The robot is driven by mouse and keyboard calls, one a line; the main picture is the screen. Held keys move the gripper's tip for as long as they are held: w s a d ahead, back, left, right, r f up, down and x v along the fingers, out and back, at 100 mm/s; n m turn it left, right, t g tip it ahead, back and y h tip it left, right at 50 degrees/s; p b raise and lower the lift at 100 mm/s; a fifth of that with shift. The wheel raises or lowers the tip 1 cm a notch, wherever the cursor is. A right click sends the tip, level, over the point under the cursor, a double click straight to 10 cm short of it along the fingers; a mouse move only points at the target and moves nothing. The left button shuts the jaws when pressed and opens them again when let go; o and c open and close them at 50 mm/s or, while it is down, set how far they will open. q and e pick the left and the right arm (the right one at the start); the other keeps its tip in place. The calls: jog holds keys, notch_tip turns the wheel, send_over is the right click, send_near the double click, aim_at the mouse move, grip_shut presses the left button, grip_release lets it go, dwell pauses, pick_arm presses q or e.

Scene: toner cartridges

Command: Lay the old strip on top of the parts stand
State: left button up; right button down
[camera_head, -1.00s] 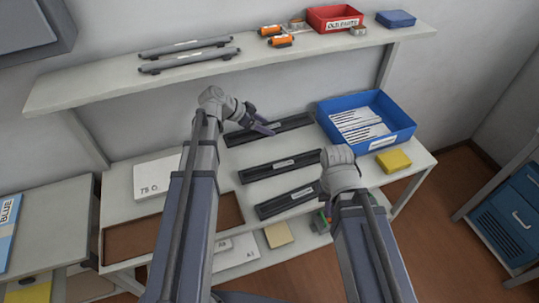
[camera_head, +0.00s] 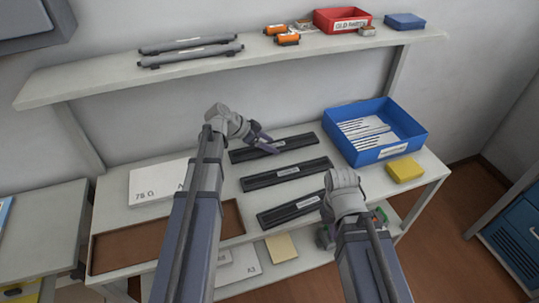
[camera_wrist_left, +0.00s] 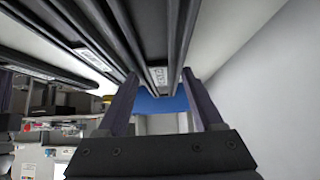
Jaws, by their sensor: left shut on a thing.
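Three long black strips with white labels lie roughly parallel across the white worktable (camera_head: 436,168) in the head view: a far strip (camera_head: 300,142), a middle strip (camera_head: 316,166) and a near strip (camera_head: 272,218). My left gripper (camera_head: 268,144) is shut on the far strip near its label. In the left wrist view its fingers (camera_wrist_left: 160,100) flank a labelled strip (camera_wrist_left: 158,50). I cannot tell whether the held strip touches the table. My right gripper is hidden behind its own wrist and arm. No thing in view is marked as the parts stand.
A blue bin (camera_head: 424,130) of white-labelled items and a yellow block (camera_head: 404,168) stand right of the strips. A brown tray (camera_head: 125,253) and a white box (camera_head: 150,182) are at left. Above, a shelf (camera_head: 80,80) holds grey rollers (camera_head: 190,54) and a red bin (camera_head: 342,14).

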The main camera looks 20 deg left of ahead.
pick_arm(q)
jog(key=shift+f+b, duration=1.7)
jog(key=shift+f, duration=0.1)
jog(key=shift+f, duration=0.2)
jog(key=o, duration=1.4)
jog(key=shift+o, duration=0.2)
jog(key=shift+s+a+r+p, duration=0.15)
jog(key=shift+r+p, duration=0.2)
jog(key=shift+r, duration=0.2)
jog(key=p+v, duration=0.7)
jog(key=v, duration=0.3)
jog(key=shift+r, duration=0.1)
jog(key=shift+s+a+r+p, duration=0.25)
jog(key=shift+s+a+p, duration=0.05)
jog(key=shift+a+p, duration=0.15)
